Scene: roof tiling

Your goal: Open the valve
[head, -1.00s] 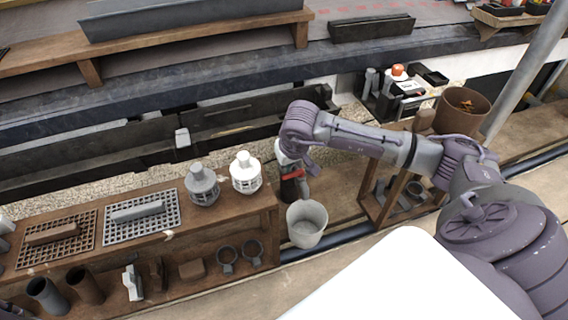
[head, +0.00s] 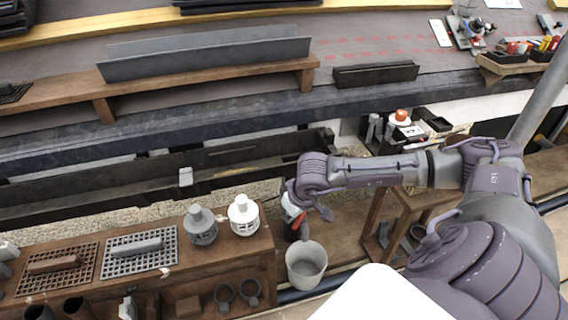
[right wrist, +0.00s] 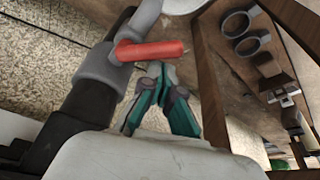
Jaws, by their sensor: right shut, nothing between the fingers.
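The valve is a grey fitting (right wrist: 103,66) on a dark pipe (right wrist: 72,128), with a red lever (right wrist: 150,50). In the right wrist view the lever points right, roughly crosswise to the pipe. My right gripper (right wrist: 157,72) has its teal fingers together with nothing between them. The fingertips are just below the lever in that view; I cannot tell whether they touch it. In the head view the red lever (head: 291,212) shows small beside my right wrist, and most of the right gripper is hidden. My left gripper is out of view.
A light grey bucket (head: 306,268) stands close by the valve. A wooden shelf (head: 262,262) to the left carries a white lantern-like cap (head: 243,217), a grey one (head: 201,226) and mesh grates. A wooden frame (head: 410,215) stands to the right.

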